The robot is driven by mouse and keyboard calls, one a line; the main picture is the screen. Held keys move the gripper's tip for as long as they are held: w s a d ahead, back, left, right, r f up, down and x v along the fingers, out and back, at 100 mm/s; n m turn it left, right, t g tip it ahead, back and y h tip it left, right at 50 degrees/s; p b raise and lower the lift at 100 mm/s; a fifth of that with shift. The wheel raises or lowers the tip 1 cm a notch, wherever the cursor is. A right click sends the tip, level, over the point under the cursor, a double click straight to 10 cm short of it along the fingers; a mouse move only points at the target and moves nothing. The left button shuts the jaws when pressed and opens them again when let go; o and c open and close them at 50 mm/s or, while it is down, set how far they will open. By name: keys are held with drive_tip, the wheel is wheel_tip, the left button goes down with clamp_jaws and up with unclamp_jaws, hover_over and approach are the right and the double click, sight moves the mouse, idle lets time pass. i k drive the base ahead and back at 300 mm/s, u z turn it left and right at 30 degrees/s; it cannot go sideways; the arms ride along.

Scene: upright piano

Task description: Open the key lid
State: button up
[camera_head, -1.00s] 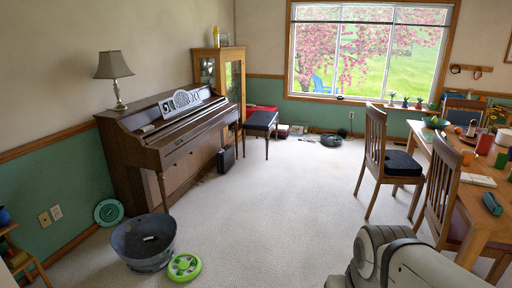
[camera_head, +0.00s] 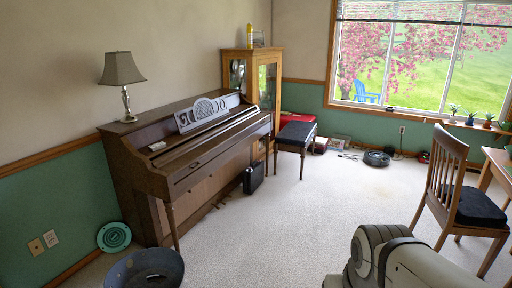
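The brown upright piano (camera_head: 140,187) stands against the left wall, ahead and to the left of me. Its key lid (camera_head: 208,142) is the long brown panel along the front, below the music stand. No white keys show, and the lid looks shut. A pale decorated music stand (camera_head: 202,112) rests above it. A small light object (camera_head: 157,146) lies at the left end of the lid area. My gripper is not in view; only part of my arm shows at the lower right, well apart from the piano.
A lamp (camera_head: 123,82) stands on the piano's left end. A dark tub (camera_head: 145,270) sits on the floor before the piano's left side. A bench (camera_head: 296,136) and a black box (camera_head: 254,177) are near its right end. A chair (camera_head: 466,200) stands right. Carpet between is clear.

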sight(180, 162)
drive_tip(key=u, duration=0.15)
drive_tip(key=i, duration=1.75)
drive_tip(key=u, duration=0.25)
drive_tip(key=i, duration=1.75)
drive_tip(key=u, duration=0.15)
